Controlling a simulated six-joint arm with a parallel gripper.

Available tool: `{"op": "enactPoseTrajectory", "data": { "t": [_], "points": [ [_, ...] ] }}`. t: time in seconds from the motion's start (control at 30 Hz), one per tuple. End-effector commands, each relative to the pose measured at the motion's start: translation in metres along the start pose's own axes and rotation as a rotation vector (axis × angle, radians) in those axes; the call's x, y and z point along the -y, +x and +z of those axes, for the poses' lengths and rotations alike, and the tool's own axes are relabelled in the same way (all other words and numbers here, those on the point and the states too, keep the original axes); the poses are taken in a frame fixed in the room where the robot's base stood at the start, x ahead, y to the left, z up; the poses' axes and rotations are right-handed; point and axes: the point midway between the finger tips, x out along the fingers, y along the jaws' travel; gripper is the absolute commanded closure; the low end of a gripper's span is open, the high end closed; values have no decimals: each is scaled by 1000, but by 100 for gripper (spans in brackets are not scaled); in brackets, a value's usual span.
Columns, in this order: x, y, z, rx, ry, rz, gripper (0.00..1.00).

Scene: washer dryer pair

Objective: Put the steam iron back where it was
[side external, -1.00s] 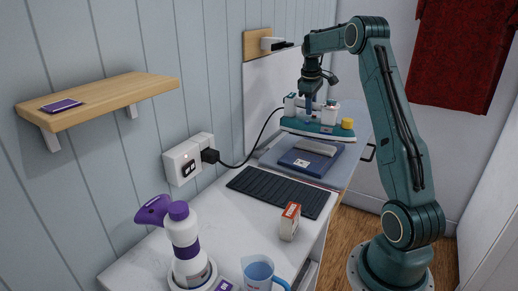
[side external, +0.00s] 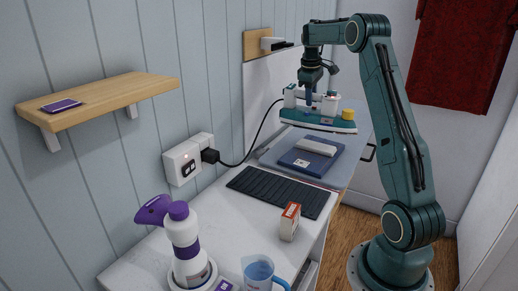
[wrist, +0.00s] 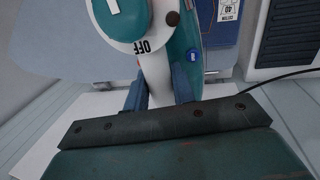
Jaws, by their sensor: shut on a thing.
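The steam iron (side external: 318,123) is teal and white with a yellow knob at its right end. My gripper (side external: 309,103) is shut on its handle and holds it level above the far part of the worktop, beyond a folded navy cloth (side external: 300,161). In the wrist view, the white handle (wrist: 157,75) passes between the blue fingers of my gripper (wrist: 160,88), beside an OFF mark. The black cord (side external: 266,138) runs from the iron to a wall socket (side external: 189,159). The iron's underside is hidden.
A black ribbed mat (side external: 281,192) lies nearer on the white counter (side external: 240,225). A wooden shelf (side external: 110,97) is at left.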

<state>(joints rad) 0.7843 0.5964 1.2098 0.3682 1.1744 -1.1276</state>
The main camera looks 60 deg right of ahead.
Motion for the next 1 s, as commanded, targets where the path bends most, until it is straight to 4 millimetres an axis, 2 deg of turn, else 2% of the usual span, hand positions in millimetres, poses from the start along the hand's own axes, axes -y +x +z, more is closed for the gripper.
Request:
{"op": "enactPoseTrajectory", "data": {
  "t": [0.17,0.37,0.7,1.0],
  "points": [
    [13,-13,-8,-4,-2,7,100],
    [45,-33,-22,0,-7,10,100],
    [120,-79,-41,3,-9,14,100],
    [188,-117,-42,-1,-7,12,100]
  ]
}}
